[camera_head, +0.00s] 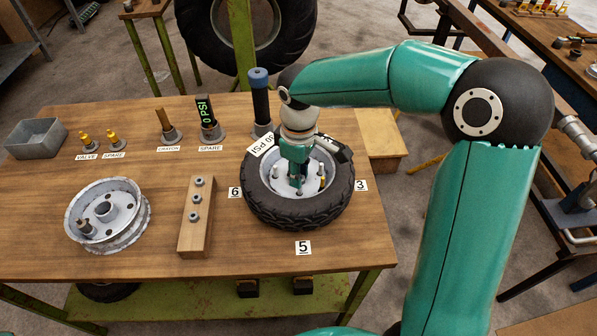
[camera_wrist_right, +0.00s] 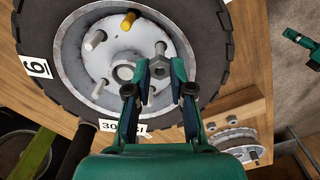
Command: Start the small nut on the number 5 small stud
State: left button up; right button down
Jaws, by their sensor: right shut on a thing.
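The tyred wheel (camera_head: 298,190) lies flat on the table, with the number 5 label (camera_head: 303,247) in front of it. My right gripper (camera_head: 297,184) reaches down over the wheel's hub from behind. In the right wrist view its fingertips (camera_wrist_right: 160,76) are shut on a small grey hex nut (camera_wrist_right: 160,68). A bare stud (camera_wrist_right: 160,47) shows just beyond the nut. I cannot tell whether that stud is number 5, or whether the nut touches any stud. More studs (camera_wrist_right: 95,39) stand around the hub.
A wooden block (camera_head: 196,236) with several nuts stands left of the wheel, and a bare rim (camera_head: 106,212) is farther left. A blue-topped post (camera_head: 260,95) and a 30 PSI label (camera_head: 262,145) are behind the tyre. A grey bin (camera_head: 36,139) stands at the back left.

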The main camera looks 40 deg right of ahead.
jog(key=shift+f+b, duration=0.4)
jog(key=shift+f, duration=0.1)
jog(key=c, duration=1.6)
grip_release()
jog(key=shift+c, duration=0.2)
grip_shut()
